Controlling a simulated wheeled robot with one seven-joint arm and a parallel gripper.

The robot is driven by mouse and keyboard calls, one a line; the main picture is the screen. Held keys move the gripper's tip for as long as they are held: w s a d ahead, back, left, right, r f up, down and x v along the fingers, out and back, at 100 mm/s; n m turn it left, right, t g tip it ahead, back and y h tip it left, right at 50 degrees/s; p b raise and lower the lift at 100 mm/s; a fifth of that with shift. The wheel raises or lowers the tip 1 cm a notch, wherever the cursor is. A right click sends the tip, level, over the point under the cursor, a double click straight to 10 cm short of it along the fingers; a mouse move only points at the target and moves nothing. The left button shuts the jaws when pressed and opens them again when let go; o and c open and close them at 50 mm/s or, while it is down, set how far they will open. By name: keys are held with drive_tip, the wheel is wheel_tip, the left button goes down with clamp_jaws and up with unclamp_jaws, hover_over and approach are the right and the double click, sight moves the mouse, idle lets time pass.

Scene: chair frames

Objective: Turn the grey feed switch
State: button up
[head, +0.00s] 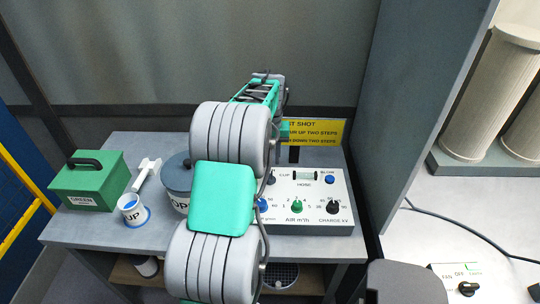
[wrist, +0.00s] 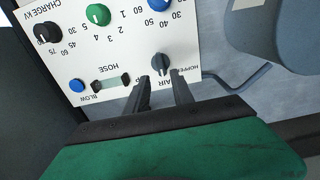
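The grey feed switch (wrist: 160,64) is a small dark-grey knob on the white control panel (wrist: 190,60). It sits by the hopper label in the wrist view, where the panel appears upside down. My gripper (wrist: 162,82) is open, its two dark fingers pointing at the panel. The knob shows just beyond and between the fingertips, and I cannot tell whether they touch it. In the head view the switch shows small at the panel's upper left (head: 271,180), right beside my arm, which hides most of my gripper.
The panel also has a green knob (head: 297,206), a black knob (head: 333,208), blue knobs and a blue button (head: 329,180). A green box (head: 90,183), a cup (head: 131,209) and a grey hopper (head: 176,176) stand left on the bench. A grey partition (head: 420,100) rises at right.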

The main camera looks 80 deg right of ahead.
sight(270, 174)
wheel_tip(270, 174, down, 8)
drive_tip(key=b, duration=0.4)
drive_tip(key=shift+b, duration=0.4)
drive_tip(key=shift+r, duration=0.1)
clamp_jaws()
